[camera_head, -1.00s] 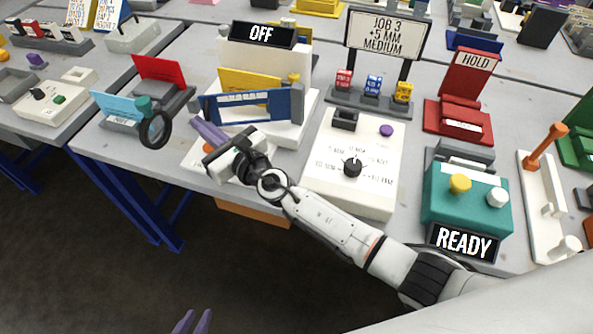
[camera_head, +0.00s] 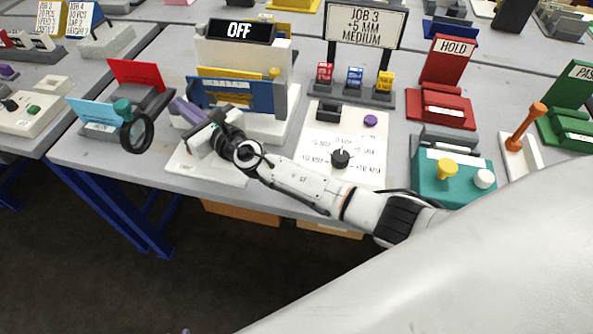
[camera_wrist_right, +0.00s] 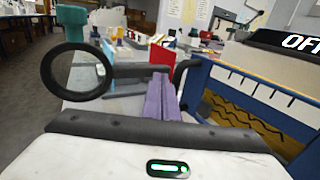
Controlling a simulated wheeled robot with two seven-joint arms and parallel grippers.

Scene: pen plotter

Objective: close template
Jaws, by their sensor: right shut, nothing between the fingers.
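The blue template frame (camera_head: 262,99) stands upright in front of the white plotter (camera_head: 268,58), with a grey post at its right end. Its left end is angled close to the plotter, and a yellow sheet shows just behind it. My right gripper (camera_head: 184,108), with purple fingers, is shut and empty at the left end of the template. In the right wrist view the purple fingers (camera_wrist_right: 162,98) are together, beside the dark handle (camera_wrist_right: 183,74) at the template's left edge (camera_wrist_right: 193,84). I cannot tell whether they touch. My left gripper is not in view.
A magnifier ring (camera_head: 138,131) and a red panel (camera_head: 134,75) stand left of the gripper. The plotter's display (camera_head: 240,31) reads OFF. A teal box (camera_head: 445,180) stands further right.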

